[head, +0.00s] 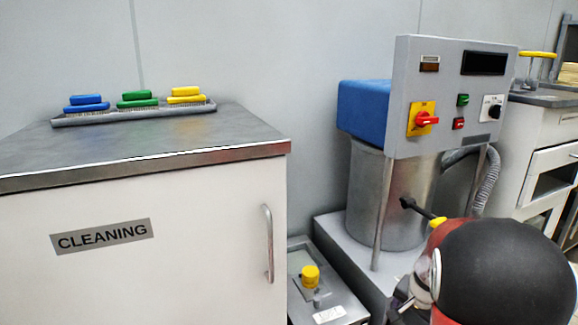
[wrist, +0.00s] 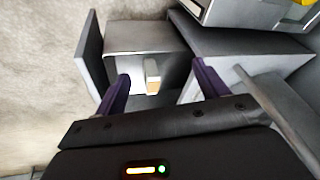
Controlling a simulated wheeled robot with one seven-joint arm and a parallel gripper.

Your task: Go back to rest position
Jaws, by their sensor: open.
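My gripper (wrist: 160,82) shows in the wrist view with its two purple fingers spread apart, one on each side of the picture's middle. Nothing is held between them. A small pale block with a tan end (wrist: 152,77) shows between the fingers, within or in front of a grey box-like compartment (wrist: 140,38). I cannot tell how far it is from the fingertips. In the head view, my black and red arm fills the lower right corner, and my fingertips cannot be made out there.
A white cabinet marked CLEANING (head: 130,260) stands at left, with a tray (head: 130,115) of blue, green and yellow sponges. A machine with a control panel (head: 445,95) and steel drum (head: 362,200) stands behind my arm. A low unit with a yellow knob (head: 310,277) sits between them.

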